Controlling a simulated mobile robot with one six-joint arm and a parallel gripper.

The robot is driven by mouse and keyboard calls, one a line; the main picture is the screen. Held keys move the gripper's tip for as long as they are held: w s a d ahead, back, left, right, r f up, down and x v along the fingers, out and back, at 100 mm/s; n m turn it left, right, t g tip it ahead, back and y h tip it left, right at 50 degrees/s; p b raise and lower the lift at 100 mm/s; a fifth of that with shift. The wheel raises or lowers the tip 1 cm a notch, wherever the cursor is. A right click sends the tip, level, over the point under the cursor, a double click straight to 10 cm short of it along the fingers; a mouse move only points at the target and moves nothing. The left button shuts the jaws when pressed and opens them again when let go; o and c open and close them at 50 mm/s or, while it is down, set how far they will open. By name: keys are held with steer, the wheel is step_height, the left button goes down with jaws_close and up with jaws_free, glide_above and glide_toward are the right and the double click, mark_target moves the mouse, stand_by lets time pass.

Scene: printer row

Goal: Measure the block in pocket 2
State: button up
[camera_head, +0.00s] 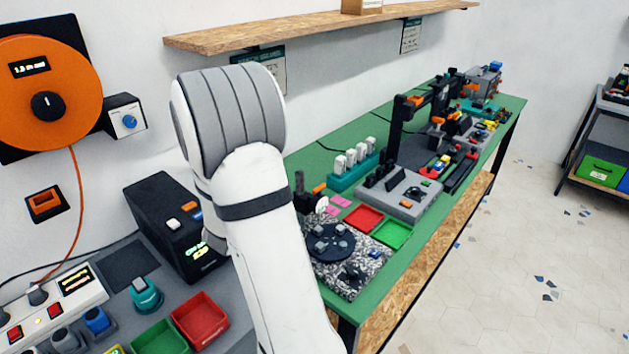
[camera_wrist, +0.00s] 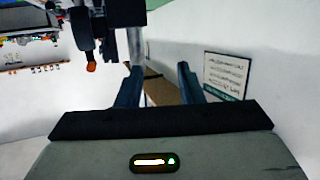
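A dark round plate (camera_head: 341,243) with several small grey blocks (camera_head: 320,247) sits on a speckled slab (camera_head: 378,262) on the green bench. I cannot read any pocket numbers, so I cannot tell which is pocket 2. A small stand with a white round face (camera_head: 322,204) is at the slab's back corner. My white arm crosses the middle of the head view and hides part of the bench; my gripper does not show there. In the wrist view my gripper (camera_wrist: 158,82) has its two dark blue fingers apart, with nothing held between them.
Red (camera_head: 363,218) and green (camera_head: 394,234) trays lie beyond the slab, with a grey device (camera_head: 408,196) behind them. A wooden shelf (camera_head: 235,40) runs along the wall above. In the wrist view, dark hanging equipment (camera_wrist: 85,30) is upper left and a wall poster (camera_wrist: 227,75) right.

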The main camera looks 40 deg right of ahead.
mark_target(321, 185)
steer(key=s+d+g+h, duration=0.1)
steer(key=s+d, duration=0.1)
steer(key=d, duration=0.2)
steer(key=s+d+m+g+h+p, duration=0.1)
steer(key=s+d+g+h, duration=0.1)
steer(key=d, duration=0.2)
steer(key=s+d+m+g+h+p, duration=0.1)
steer(key=d+g, duration=0.1)
steer(key=d, duration=0.2)
steer(key=shift+s+d+f, duration=0.25)
steer(key=shift+s+f, duration=0.15)
steer(key=shift+c, duration=0.2)
jaws_close()
